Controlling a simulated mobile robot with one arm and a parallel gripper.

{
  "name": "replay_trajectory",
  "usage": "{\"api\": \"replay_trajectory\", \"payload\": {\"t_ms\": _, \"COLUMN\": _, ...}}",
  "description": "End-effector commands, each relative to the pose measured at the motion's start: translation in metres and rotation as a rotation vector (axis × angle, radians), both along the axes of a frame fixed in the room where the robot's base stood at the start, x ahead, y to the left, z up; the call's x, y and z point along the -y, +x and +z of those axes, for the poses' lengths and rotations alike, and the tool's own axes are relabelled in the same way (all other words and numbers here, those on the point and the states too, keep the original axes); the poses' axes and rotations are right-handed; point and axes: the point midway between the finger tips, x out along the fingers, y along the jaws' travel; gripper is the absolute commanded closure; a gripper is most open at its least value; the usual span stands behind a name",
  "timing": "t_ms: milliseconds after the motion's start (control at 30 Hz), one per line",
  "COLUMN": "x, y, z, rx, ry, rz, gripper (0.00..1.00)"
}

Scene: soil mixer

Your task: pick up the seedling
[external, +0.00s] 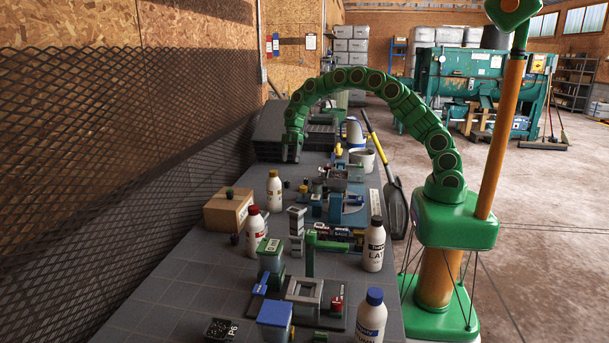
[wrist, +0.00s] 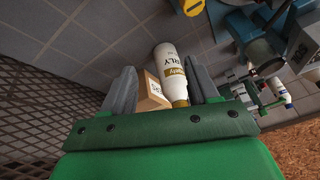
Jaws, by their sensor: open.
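I cannot make out a seedling for certain in either view. A small dark green thing (external: 229,192) sits on the wooden box (external: 226,213) at the left of the bench, too small to identify. My gripper (external: 291,152) hangs pointing down over the far part of the bench, in front of dark stacked trays (external: 268,128). In the wrist view my gripper (wrist: 160,66) has its grey fingers apart. A white bottle with a gold band (wrist: 170,68) and part of the wooden box (wrist: 151,92) show beyond and between them; nothing appears held.
Several white bottles, one red-capped (external: 255,231) and one blue-capped (external: 370,318), stand on the grey bench (external: 165,285). Small devices crowd its middle. A mesh wall (external: 95,150) runs along the left. A white bucket (external: 362,160) and a shovel (external: 395,208) are at the right.

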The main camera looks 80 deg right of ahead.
Motion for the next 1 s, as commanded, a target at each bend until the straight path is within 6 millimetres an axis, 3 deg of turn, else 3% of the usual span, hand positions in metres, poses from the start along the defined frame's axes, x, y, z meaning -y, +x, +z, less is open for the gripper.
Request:
{"api": "replay_trajectory", "payload": {"t_ms": 300, "x": 0.062, "y": 0.028, "z": -0.06, "rx": 0.073, "ry": -0.021, "rz": 0.081, "gripper": 0.41}}
{"api": "replay_trajectory", "payload": {"t_ms": 500, "x": 0.091, "y": 0.037, "z": -0.086, "rx": 0.108, "ry": -0.038, "rz": 0.122, "gripper": 0.41}}
{"api": "replay_trajectory", "payload": {"t_ms": 700, "x": 0.099, "y": 0.038, "z": -0.098, "rx": 0.116, "ry": -0.044, "rz": 0.137, "gripper": 0.41}}
{"api": "replay_trajectory", "payload": {"t_ms": 1000, "x": 0.09, "y": 0.04, "z": -0.12, "rx": 0.116, "ry": -0.044, "rz": 0.138, "gripper": 0.41}}
